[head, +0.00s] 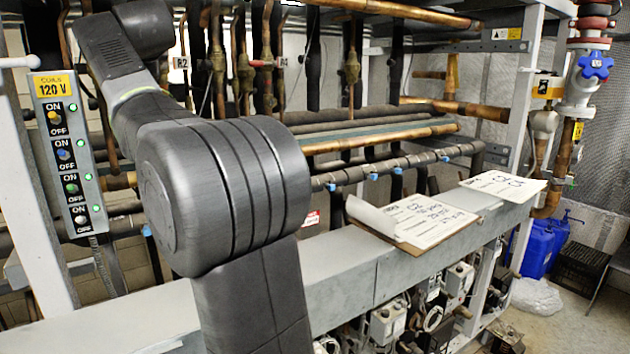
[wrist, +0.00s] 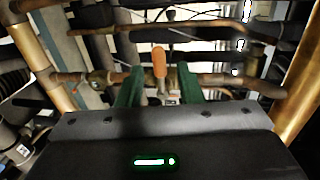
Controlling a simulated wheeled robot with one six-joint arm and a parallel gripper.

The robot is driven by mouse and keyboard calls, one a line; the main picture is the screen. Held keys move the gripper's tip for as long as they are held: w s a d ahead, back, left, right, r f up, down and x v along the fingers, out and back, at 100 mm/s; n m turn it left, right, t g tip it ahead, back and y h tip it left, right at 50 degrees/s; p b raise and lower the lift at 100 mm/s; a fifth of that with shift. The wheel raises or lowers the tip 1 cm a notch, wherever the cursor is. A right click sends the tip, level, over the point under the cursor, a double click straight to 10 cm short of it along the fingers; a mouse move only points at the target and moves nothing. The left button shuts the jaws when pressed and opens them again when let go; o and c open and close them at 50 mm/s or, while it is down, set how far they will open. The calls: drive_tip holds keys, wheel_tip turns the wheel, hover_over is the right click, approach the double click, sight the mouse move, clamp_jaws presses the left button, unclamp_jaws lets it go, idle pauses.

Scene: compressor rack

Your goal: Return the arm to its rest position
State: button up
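My gripper (wrist: 159,80) shows in the wrist view as two green fingers standing apart, with a dark body below them. Nothing appears held between them. An orange-handled valve (wrist: 159,62) on a copper pipe shows in the gap, seemingly beyond the fingertips; I cannot tell the distance. In the head view my dark grey arm (head: 225,190) rises from the bottom, bends at a large joint and runs up to the upper left. My gripper is outside that view.
A switch panel (head: 68,150) labelled 120 V stands left of my arm. Copper pipes (head: 400,135) fill the rack behind. A clipboard with papers (head: 420,218) lies on the grey beam (head: 340,290). A blue-handled valve (head: 596,66) is at right. Open floor (head: 570,325) shows lower right.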

drive_tip(key=p+x, duration=0.1)
drive_tip(key=x, duration=0.4)
drive_tip(key=shift+s, duration=0.15)
